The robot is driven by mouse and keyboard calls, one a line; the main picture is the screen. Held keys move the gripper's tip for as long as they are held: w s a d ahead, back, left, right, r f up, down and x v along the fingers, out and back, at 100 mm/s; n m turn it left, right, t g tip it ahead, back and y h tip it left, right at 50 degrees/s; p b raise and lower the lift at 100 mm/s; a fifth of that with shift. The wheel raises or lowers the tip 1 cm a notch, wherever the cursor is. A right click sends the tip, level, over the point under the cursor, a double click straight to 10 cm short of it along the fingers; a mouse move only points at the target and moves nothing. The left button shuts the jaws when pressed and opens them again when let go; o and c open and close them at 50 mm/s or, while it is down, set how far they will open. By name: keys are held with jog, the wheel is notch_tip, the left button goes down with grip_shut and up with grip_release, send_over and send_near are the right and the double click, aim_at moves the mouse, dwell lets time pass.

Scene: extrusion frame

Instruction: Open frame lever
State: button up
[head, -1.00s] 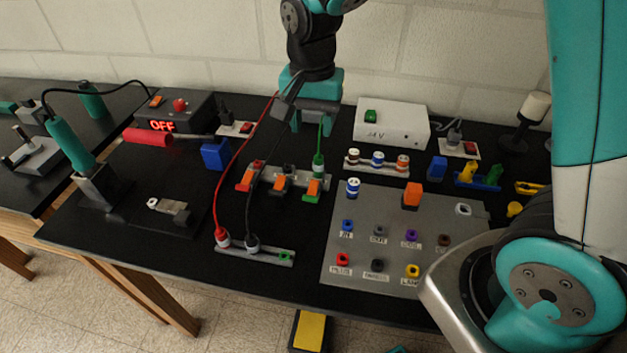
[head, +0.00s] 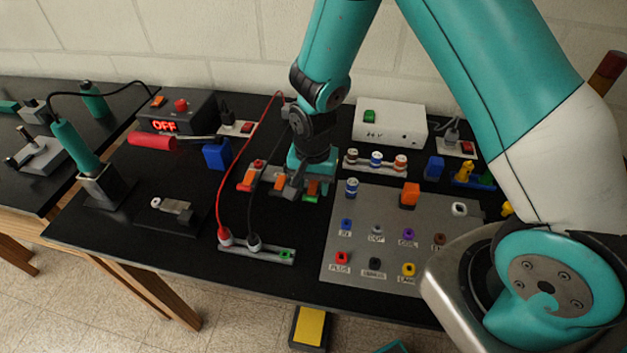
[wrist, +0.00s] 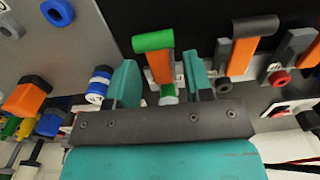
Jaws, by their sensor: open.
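A connector block carries three orange levers, with red, dark grey and green ends. The green-ended lever (wrist: 159,62) sits between the two teal fingers of my gripper (wrist: 160,76) in the wrist view, with a visible gap to the right finger. In the head view the same lever (head: 312,188) shows just in front of my gripper (head: 302,184). My gripper is open and points down at the block. The dark-ended lever (wrist: 245,48) stands beside it. The back of the block and the green plug are mostly hidden by my gripper.
A red cable (head: 219,180) and a black cable arch up left of my gripper from a front strip (head: 268,255). A blue-and-white connector (wrist: 98,85) stands close beside one finger. A grey panel (head: 340,265) with sockets lies to the right. A white box (head: 385,122) stands behind.

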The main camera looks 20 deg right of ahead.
grip_shut()
jog(key=shift+r, duration=0.1)
jog(key=shift+w+d+r+g+y+p, duration=0.15)
jog(key=shift+g+y+p, duration=0.4)
jog(key=shift+g, duration=0.15)
jog(key=shift+w+d+r+g+y+p, duration=0.15)
jog(key=shift+g+y+p, duration=0.15)
jog(key=shift+g+y, duration=0.4)
jog(key=shift+w+d+g+y+p, duration=0.2)
jog(key=shift+g+y, duration=0.25)
jog(key=shift+g, duration=0.45)
jog(key=shift+a, duration=0.15)
